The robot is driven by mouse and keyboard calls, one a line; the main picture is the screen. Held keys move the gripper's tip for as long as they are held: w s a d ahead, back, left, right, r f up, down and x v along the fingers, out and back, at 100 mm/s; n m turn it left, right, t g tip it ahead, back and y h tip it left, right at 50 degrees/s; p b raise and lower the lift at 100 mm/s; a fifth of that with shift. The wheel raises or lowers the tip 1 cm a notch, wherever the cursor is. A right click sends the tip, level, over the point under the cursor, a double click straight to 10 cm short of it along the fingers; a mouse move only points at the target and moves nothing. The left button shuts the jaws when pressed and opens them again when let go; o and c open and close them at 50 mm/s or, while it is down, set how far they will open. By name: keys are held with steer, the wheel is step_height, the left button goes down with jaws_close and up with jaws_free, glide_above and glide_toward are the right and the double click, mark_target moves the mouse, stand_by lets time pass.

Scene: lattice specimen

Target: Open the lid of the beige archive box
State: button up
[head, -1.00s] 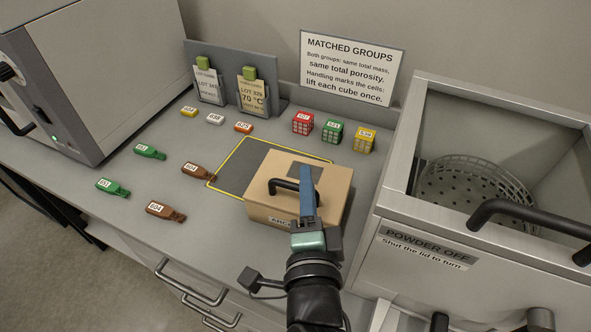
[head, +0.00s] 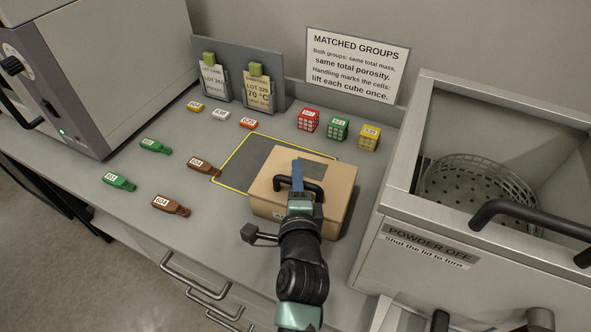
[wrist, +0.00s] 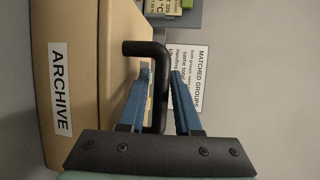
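The beige archive box (head: 335,195) stands on the bench with its lid (head: 335,172) closed. A black bar handle (head: 314,186) is on the lid. My two blue fingers (wrist: 161,85) stand apart, one on each side of the handle (wrist: 158,95). A gap shows beside the bar, so the fingers look open around it. Whether one finger touches it is unclear.
A yellow-outlined dark mat (head: 246,160) lies behind and left of the box. Numbered cubes (head: 338,128) stand behind it; several coloured tags (head: 118,181) lie to the left. A metal bin with a basket (head: 470,180) and black handle (head: 530,218) stands close on the right.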

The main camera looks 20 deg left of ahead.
steer(key=shift+x, duration=0.8)
jaws_close()
stand_by(1.0)
